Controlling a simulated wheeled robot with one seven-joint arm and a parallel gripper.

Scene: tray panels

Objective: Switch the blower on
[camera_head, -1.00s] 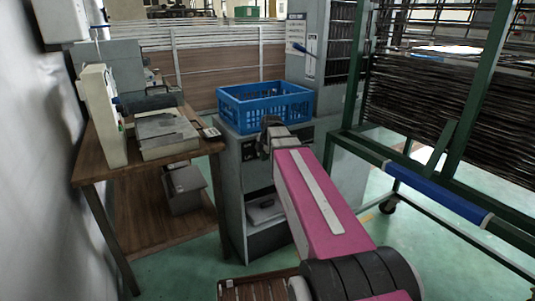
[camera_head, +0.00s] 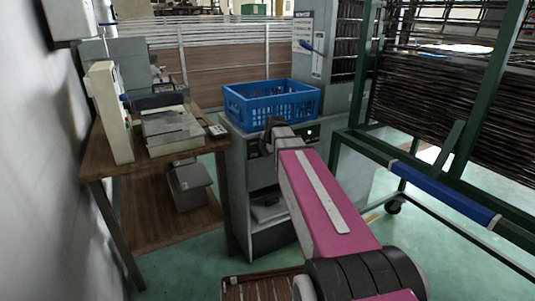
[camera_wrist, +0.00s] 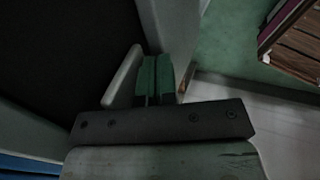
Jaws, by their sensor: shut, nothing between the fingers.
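A grey cabinet (camera_head: 238,185) with a dark control panel stands in the middle of the head view, and I take it to be the blower. A small pale green spot (camera_head: 312,133) shows on its front, right of my arm. My wrist and arm cover much of the panel, so I cannot make out a switch. My gripper (camera_wrist: 154,62) is shut and empty, its green pads together, in the wrist view. It is close to the cabinet's front; whether it touches is not clear. In the head view its fingertips are hidden behind my wrist.
A blue crate (camera_head: 270,104) sits on the cabinet. A wooden table (camera_head: 97,165) with grey equipment stands to the left. A green rack (camera_head: 462,150) with a blue-wrapped bar (camera_head: 445,193) stands to the right.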

